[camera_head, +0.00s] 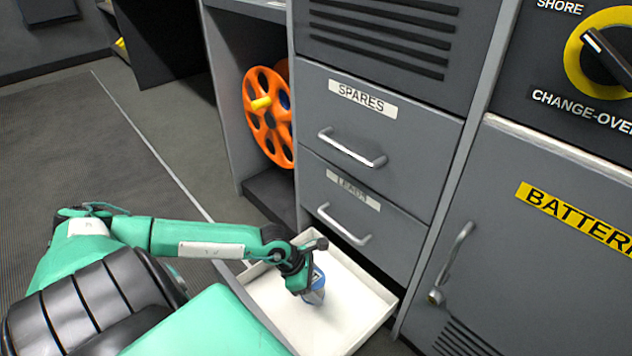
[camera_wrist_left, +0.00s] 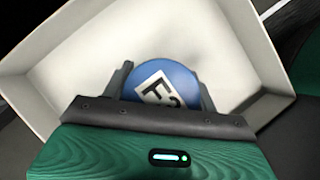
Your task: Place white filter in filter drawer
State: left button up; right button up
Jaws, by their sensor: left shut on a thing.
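My left gripper (camera_head: 306,268) reaches down over the open, white-lined drawer (camera_head: 350,318) at the bottom of the cabinet. It is shut on a small round filter (camera_head: 315,290) with blue and pale parts. In the left wrist view the filter (camera_wrist_left: 163,80) shows a round blue end with a white label marked with black characters, between the two fingers (camera_wrist_left: 162,88). The drawer's pale floor and walls (camera_wrist_left: 225,45) surround it there. I cannot tell whether the filter touches the drawer floor. The drawer's front label does not show. My right gripper is not in view.
Closed drawers marked SPARES (camera_head: 385,125) and LEADS (camera_head: 350,215) sit above the open drawer. A battery cabinet door (camera_head: 540,260) is at the right. An orange reel (camera_head: 268,118) stands in a bay at the left. The rest of the open drawer looks empty.

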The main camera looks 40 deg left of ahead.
pick_arm(q)
notch_tip(320, 180, down, 4)
jog(key=shift+r+b, duration=0.1)
jog(key=shift+b, duration=0.85)
jog(key=shift+r, duration=0.1)
jog(key=o, duration=1)
